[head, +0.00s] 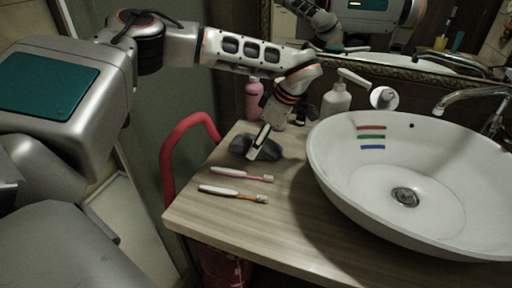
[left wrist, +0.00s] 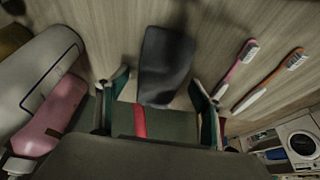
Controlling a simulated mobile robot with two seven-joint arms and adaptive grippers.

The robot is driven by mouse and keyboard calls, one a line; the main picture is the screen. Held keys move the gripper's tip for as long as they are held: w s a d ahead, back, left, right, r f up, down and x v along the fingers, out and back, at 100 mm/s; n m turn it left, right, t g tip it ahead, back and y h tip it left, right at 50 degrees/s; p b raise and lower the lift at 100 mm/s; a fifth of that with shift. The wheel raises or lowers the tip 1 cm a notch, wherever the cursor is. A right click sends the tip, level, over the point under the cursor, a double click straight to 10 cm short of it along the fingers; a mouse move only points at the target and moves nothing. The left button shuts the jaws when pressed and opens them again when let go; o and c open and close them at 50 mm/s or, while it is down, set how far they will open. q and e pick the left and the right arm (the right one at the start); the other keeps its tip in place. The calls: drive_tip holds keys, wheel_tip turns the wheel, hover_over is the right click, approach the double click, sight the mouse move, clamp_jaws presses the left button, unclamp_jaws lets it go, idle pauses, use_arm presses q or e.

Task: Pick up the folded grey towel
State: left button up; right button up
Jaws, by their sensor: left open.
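The folded grey towel (left wrist: 165,62) is dark and roughly rectangular, lying on the wooden counter in the left wrist view. In the head view the towel (head: 268,150) is partly hidden behind my left gripper (head: 260,143). My left gripper is open and points down over the towel. In the left wrist view the fingers of the gripper (left wrist: 159,79) stand apart, one on each side of the towel's near end. I see no grip on the towel, and cannot tell how high the fingertips are above the counter. My right gripper is not in view.
Pink (head: 242,174) and orange (head: 233,193) toothbrushes lie in front of the towel. A white basin (head: 330,165) stands right. A pink bottle (head: 254,98) and white pump bottle (head: 336,102) stand behind, below the mirror. A red curved tube (head: 168,165) rises beside the counter's left edge.

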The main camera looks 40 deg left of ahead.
use_arm(q)
drive_tip(key=c, duration=1.2)
drive_tip(key=shift+r, duration=0.2)
